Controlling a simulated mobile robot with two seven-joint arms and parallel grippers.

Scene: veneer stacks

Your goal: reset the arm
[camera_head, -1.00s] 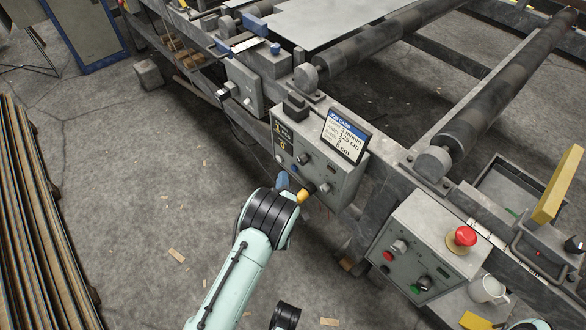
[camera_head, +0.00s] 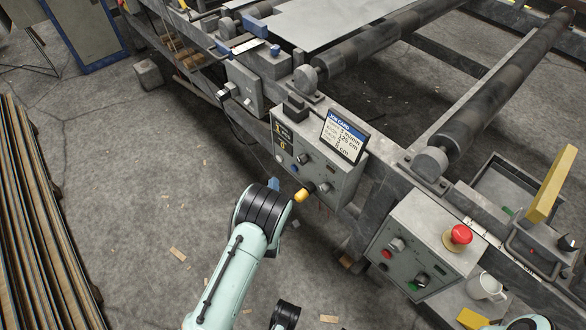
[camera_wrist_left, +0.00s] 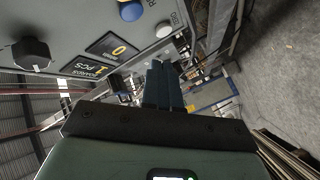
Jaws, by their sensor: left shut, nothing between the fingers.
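My left arm comes up from the bottom of the head view, in pale green and black. My left gripper (camera_head: 273,184) shows only as a small blue tip past the black wrist, just left of the job-card control box (camera_head: 318,160). In the left wrist view its two blue fingers (camera_wrist_left: 163,85) are closed together with nothing between them. The box's panel fills the upper left there, with a black knob (camera_wrist_left: 32,54), a blue button (camera_wrist_left: 130,10) and a small display (camera_wrist_left: 118,47). The fingers look apart from the panel. My right gripper does not show.
A second control box (camera_head: 425,250) with a red stop button (camera_head: 461,234) stands at right, beside a white mug (camera_head: 487,287). Rollers (camera_head: 480,100) and a grey sheet (camera_head: 325,20) lie behind. Veneer stacks (camera_head: 35,220) stand at far left. Open floor (camera_head: 150,190) lies between.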

